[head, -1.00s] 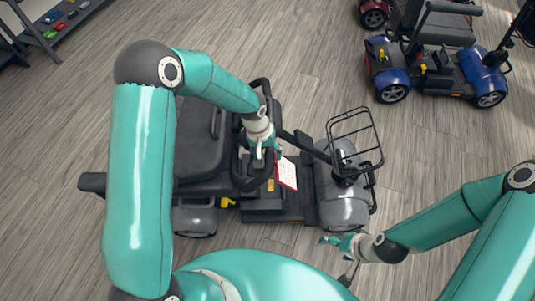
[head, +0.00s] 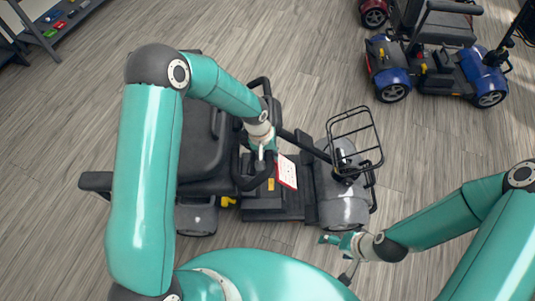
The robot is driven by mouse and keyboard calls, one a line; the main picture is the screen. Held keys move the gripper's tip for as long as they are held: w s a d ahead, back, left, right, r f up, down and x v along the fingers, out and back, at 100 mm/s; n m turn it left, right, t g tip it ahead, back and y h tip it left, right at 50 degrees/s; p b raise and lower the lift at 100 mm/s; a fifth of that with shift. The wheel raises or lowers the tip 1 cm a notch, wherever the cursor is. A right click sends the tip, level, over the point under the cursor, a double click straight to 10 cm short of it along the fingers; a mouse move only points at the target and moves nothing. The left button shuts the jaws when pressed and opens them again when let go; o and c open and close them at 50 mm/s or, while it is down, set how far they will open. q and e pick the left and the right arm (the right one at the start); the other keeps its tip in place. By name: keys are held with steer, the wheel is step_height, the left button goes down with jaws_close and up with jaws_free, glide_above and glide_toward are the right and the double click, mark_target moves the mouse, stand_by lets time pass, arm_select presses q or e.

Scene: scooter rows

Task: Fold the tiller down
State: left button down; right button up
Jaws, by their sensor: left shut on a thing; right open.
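The grey scooter (head: 340,200) stands in front of me, its seat (head: 203,150) to the left and its front wheel end with a wire basket (head: 355,140) to the right. My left gripper (head: 266,158) is shut on the tiller near the handlebars; my arm hides part of the grip. My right gripper (head: 326,240) is open and empty beside the front wheel, apart from the scooter.
A red-edged white card (head: 287,171) hangs by the tiller. A blue scooter (head: 436,70) stands at the upper right, with a red one (head: 374,13) behind it. A shelf (head: 55,25) with small coloured items is at the upper left. The wooden floor between is clear.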

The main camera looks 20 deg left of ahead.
arm_select(q)
steer(key=shift+w+d+r+b, duration=0.2)
steer(key=shift+w+d+r, duration=0.05)
steer(key=shift+d+r, duration=0.35)
steer(key=shift+w+d+r+b, duration=0.2)
steer(key=shift+d+r, duration=0.25)
steer(key=shift+d, duration=0.1)
steer(key=c, duration=0.8)
jaws_free()
steer(key=shift+a, duration=0.1)
steer(key=r, duration=0.4)
steer(key=a+r, duration=0.1)
steer(key=r, duration=0.2)
steer(key=a+r, duration=0.1)
steer(key=r, duration=0.3)
steer(key=shift+s+r, duration=0.25)
steer(key=shift+r, duration=0.05)
steer(key=shift+c, duration=0.3)
